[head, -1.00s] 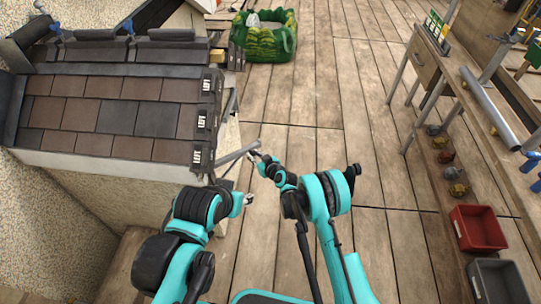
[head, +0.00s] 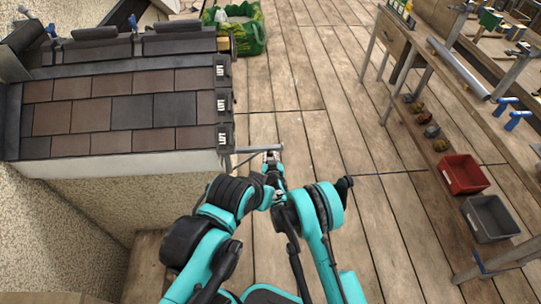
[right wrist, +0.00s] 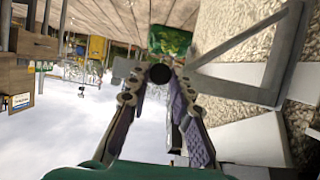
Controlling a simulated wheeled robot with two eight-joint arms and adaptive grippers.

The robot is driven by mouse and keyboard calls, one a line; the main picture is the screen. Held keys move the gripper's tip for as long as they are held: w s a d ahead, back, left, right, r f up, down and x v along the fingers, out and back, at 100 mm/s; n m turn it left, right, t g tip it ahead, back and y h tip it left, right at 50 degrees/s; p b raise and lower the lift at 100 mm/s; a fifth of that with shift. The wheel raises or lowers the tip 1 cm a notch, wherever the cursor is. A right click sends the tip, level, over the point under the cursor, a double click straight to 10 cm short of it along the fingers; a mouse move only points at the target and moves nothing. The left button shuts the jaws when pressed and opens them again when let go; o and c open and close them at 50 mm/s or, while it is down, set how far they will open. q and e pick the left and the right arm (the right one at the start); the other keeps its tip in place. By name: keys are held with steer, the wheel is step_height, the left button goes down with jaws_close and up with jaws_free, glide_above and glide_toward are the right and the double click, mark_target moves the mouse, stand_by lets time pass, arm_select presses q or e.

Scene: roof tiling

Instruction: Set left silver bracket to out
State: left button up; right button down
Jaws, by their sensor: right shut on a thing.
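The silver bracket (head: 250,149) sticks out to the right from the roof's lower right corner, nearly in line with its front edge. In the right wrist view the bracket (right wrist: 240,75) is a flat grey metal triangle beside the pebbled wall. My right gripper (head: 271,157) is at the bracket's outer end and shut on it. In the right wrist view my right gripper's fingers (right wrist: 157,82) sit at the bracket's end, with a dark round part between them. My left gripper (head: 278,196) is empty-looking below, close to my right arm; its jaws are too small to read.
The tiled roof (head: 120,110) fills the upper left, above a pebbled wall (head: 110,210). A workbench (head: 480,100) stands at right, with a red bin (head: 463,174) and a grey bin (head: 490,217) near it. The wooden floor (head: 320,120) between is clear.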

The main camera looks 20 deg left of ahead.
steer(key=shift+s+f, duration=0.1)
steer(key=shift+s, duration=0.1)
stand_by(0.3)
steer(key=c, duration=1.4)
jaws_free()
steer(key=shift+o, duration=0.2)
steer(key=v, duration=0.7)
steer(key=shift+s, duration=0.3)
